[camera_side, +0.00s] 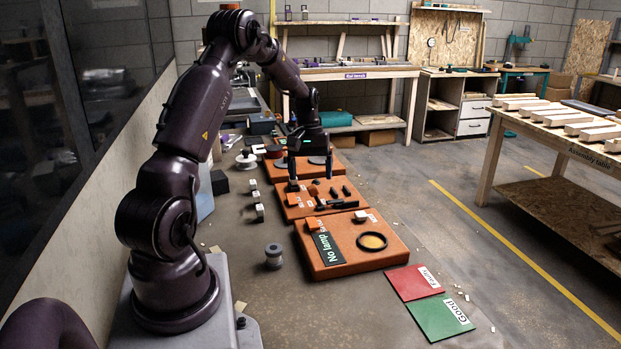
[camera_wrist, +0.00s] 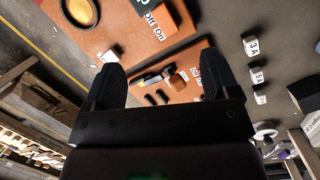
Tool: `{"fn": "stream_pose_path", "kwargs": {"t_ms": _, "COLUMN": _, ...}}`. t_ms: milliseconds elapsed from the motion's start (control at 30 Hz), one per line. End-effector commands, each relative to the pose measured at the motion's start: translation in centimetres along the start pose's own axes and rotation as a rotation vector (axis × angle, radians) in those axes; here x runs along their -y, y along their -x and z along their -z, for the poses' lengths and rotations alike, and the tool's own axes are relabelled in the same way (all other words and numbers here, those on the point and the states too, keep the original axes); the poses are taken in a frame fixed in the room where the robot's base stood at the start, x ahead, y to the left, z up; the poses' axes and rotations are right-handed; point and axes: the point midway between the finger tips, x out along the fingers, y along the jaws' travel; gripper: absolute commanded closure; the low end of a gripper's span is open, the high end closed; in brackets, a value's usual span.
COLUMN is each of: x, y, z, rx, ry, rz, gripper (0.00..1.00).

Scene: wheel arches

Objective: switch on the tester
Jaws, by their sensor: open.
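The likely tester is the nearest orange board (camera_side: 345,262), with a dark "No lamp" sign (camera_side: 328,248) and a black ring around a yellowish disc (camera_side: 372,241). In the wrist view the board (camera_wrist: 125,25) carries an "Off On" label (camera_wrist: 153,20); the switch lever is not clear. A small white block (camera_side: 361,215) sits at its far edge. The middle orange board (camera_side: 305,212) holds several black parts and a small orange block. My gripper (camera_side: 309,178) is open and empty above the far side of the middle board. That board shows between the fingers (camera_wrist: 160,72) in the wrist view.
White labelled blocks (camera_side: 256,196) and a grey spool (camera_side: 273,256) lie left of the boards. A red card (camera_side: 413,282) and a green "Good" card (camera_side: 440,317) lie at the near right. A third orange board (camera_side: 318,172) stands behind. A wall panel borders the left.

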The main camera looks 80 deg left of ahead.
Motion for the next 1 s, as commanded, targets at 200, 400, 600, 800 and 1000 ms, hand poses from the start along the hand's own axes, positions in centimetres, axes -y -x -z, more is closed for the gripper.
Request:
{"fn": "stream_pose_path", "kwargs": {"t_ms": 200, "x": -1.4, "y": 0.3, "z": -1.1, "rx": -0.066, "ry": -0.417, "rz": 0.063, "gripper": 0.19}}
{"fn": "stream_pose_path", "kwargs": {"t_ms": 400, "x": -1.6, "y": 0.1, "z": -1.1, "rx": -0.109, "ry": -0.922, "rz": 0.144, "gripper": 0.19}}
{"fn": "stream_pose_path", "kwargs": {"t_ms": 600, "x": -1.5, "y": -0.2, "z": -0.6, "rx": -0.119, "ry": -1.153, "rz": 0.18, "gripper": 0.19}}
{"fn": "stream_pose_path", "kwargs": {"t_ms": 800, "x": -1.3, "y": -2.2, "z": -0.3, "rx": -0.113, "ry": -1.171, "rz": 0.179, "gripper": 0.19}}
{"fn": "stream_pose_path", "kwargs": {"t_ms": 1000, "x": -1.0, "y": -6.3, "z": 0.4, "rx": -0.112, "ry": -1.167, "rz": 0.177, "gripper": 0.19}}
